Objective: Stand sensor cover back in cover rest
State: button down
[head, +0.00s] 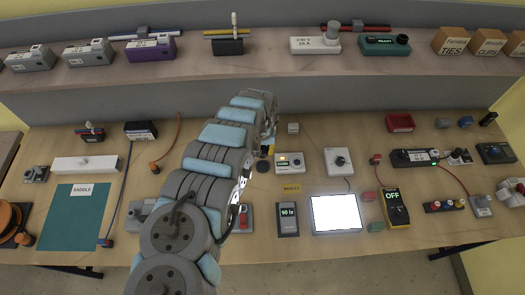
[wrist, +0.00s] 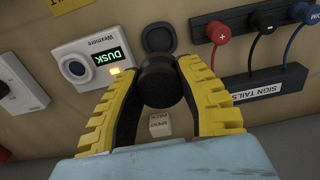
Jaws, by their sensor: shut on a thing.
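My gripper (wrist: 160,75) is shut on a dark round sensor cover (wrist: 162,88), held between its yellow and black fingers. Just beyond the cover in the wrist view is a dark round piece with a raised rim, which looks like the cover rest (wrist: 158,38). The cover overlaps its near edge in the picture; I cannot tell whether they touch. The white sensor unit (wrist: 85,64) with a lens and a lit DUSK display is left of the gripper; it also shows in the head view (head: 289,163).
A black SIGN TAILS block (wrist: 268,84) with red, black and blue plugs is right of the gripper. A small SPENT PACK block (wrist: 160,124) lies near it. In the head view, a glowing panel (head: 336,213) and a 50 lx meter (head: 288,218) are nearer the bench front.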

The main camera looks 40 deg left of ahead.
jog(key=shift+d+r, duration=0.1)
dwell(0.3)
jog(key=b, duration=0.5)
send_over(262, 167)
jog(key=shift+w+d+f, duration=0.1)
jog(key=shift+f, duration=3.85)
jog(key=shift+f, duration=0.75)
jog(key=c, duration=0.7)
grip_release()
jog(key=shift+r, duration=0.15)
jog(key=shift+r+p, duration=3.2)
jog(key=shift+r, duration=0.7)
